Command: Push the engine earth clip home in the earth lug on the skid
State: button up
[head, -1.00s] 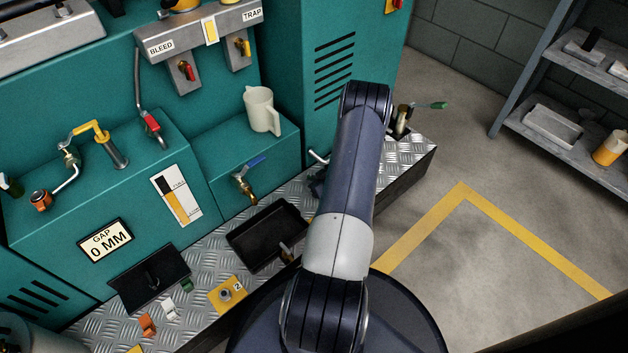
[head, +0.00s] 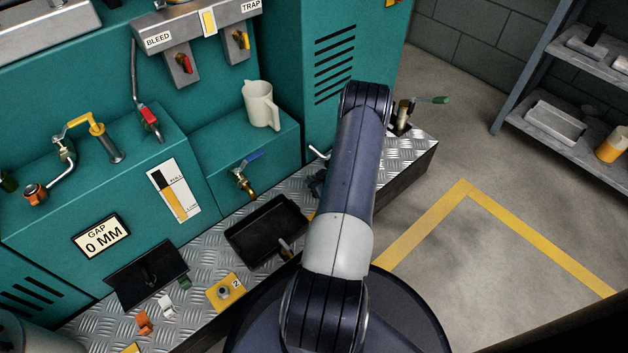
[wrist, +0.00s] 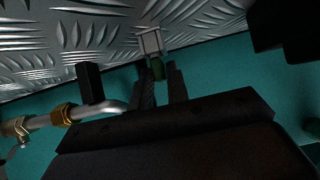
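Just past the green piece a pale grey bracket (wrist: 150,42), seemingly the earth lug, stands against the ribbed tread plate. In the head view my arm hides the gripper's tips and the lug.
The tread-plate skid (head: 205,258) carries a black tray (head: 268,232), a yellow plate marked 2 (head: 228,300) and small orange, white and green clips. In the wrist view a silver pipe with a brass fitting (wrist: 62,114) lies close left, and a black post (wrist: 90,83) stands beside it.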

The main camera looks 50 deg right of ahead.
jog(key=o, duration=0.4)
jog(key=p+v, duration=0.3)
jog(key=v, duration=0.7)
jog(key=shift+s+r+p, duration=0.3)
jog(key=shift+p, duration=0.05)
jog(key=b+x, duration=0.3)
jog(key=x, duration=0.7)
jog(key=shift+w, duration=0.35)
jog(key=shift+r, duration=0.15)
